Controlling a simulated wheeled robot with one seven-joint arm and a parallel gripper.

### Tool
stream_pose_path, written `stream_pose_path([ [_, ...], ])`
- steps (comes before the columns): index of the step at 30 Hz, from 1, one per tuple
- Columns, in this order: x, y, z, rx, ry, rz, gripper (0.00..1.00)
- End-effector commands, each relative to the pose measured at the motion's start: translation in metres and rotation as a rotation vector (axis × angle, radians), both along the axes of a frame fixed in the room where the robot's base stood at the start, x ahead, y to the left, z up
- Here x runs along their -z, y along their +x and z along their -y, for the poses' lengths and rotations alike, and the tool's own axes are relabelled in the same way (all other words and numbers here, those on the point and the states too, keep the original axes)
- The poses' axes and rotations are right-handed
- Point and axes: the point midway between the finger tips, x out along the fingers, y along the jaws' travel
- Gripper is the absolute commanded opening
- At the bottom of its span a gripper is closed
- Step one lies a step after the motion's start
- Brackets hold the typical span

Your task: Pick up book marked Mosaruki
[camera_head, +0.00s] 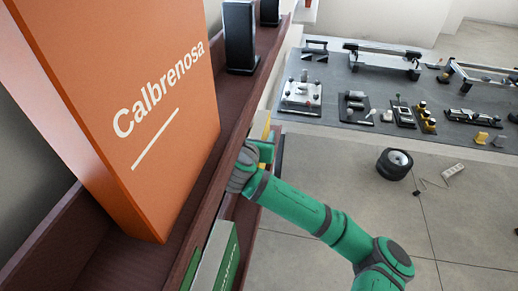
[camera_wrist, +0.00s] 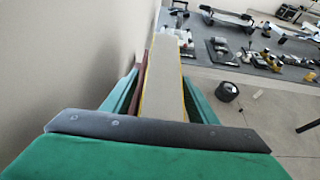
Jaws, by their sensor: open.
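No cover reading Mosaruki is legible in either view. In the wrist view, a book with pale page edges and thin yellow cover edges (camera_wrist: 163,75) stands between the two green fingers of my gripper (camera_wrist: 160,98). The gripper is open, with a finger on each side of the book; I cannot tell if either touches it. In the head view my gripper (camera_head: 262,152) is at the shelf's right side, and a yellow sliver (camera_head: 265,126) shows just beyond it. The rest of that book is hidden by the shelf and gripper.
A large orange book marked Calbrenosa (camera_head: 150,110) stands on the dark red shelf (camera_head: 205,185). A green book with partly hidden lettering (camera_head: 229,262) is lower down, nearer me. A black object (camera_head: 240,37) stands farther along the shelf. A dark wheel (camera_head: 394,163) lies on the open floor.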

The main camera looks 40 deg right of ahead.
Motion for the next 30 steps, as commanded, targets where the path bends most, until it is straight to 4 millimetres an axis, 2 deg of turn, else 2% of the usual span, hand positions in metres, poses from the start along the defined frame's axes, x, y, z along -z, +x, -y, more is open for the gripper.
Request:
stream_pose_path([
  [6, 0.0001, -0.0002, 0.0018, 0.001, 0.000, 0.001, 0.53],
  [8, 0.0001, -0.0003, 0.0021, 0.002, 0.000, 0.000, 0.41],
  [13, 0.0000, -0.0007, 0.0024, 0.002, 0.000, 0.000, 0.01],
  [30, 0.0001, -0.0012, 0.0030, 0.004, 0.000, 0.000, 0.00],
])
